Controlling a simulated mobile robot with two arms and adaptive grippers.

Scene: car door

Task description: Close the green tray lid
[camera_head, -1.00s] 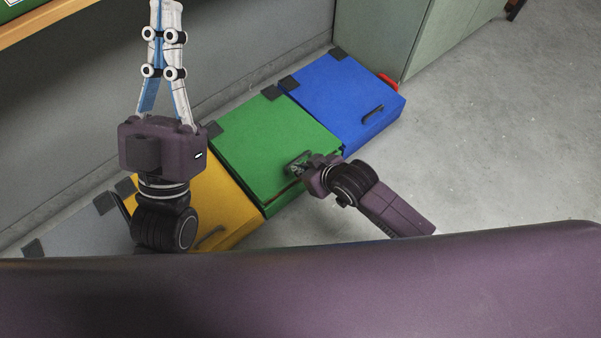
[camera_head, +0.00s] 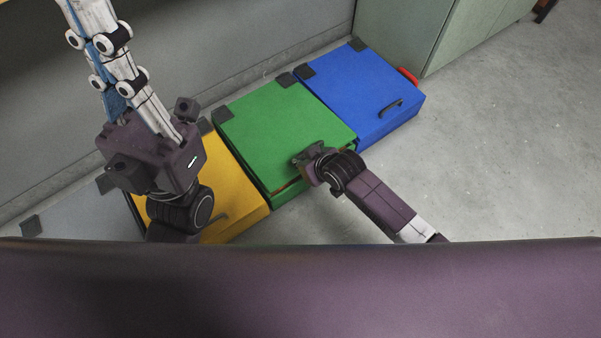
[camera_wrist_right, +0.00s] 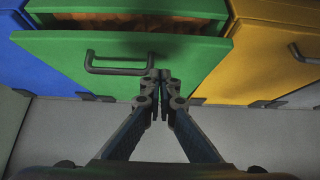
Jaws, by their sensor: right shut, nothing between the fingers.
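The green tray (camera_head: 284,201) has a flat green lid (camera_head: 280,120), which also shows in the right wrist view (camera_wrist_right: 65,52). The lid lies nearly level, slightly raised at its front edge. A narrow gap with a brown interior (camera_wrist_right: 150,25) shows under it. The dark lid handle (camera_wrist_right: 120,70) is visible in the right wrist view. My right gripper (camera_head: 300,158) is at the lid's front edge, its shut tips (camera_wrist_right: 160,78) beside the handle's end; contact is unclear. My left gripper (camera_head: 88,20) points up at the upper left, away from the lid, its fingers together.
A blue tray (camera_head: 360,90) stands to the right and a yellow one (camera_head: 235,190) to the left, partly behind my left arm. A grey tray (camera_head: 75,220) is at the far left. A wall runs behind; grey floor (camera_head: 480,150) is free at right.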

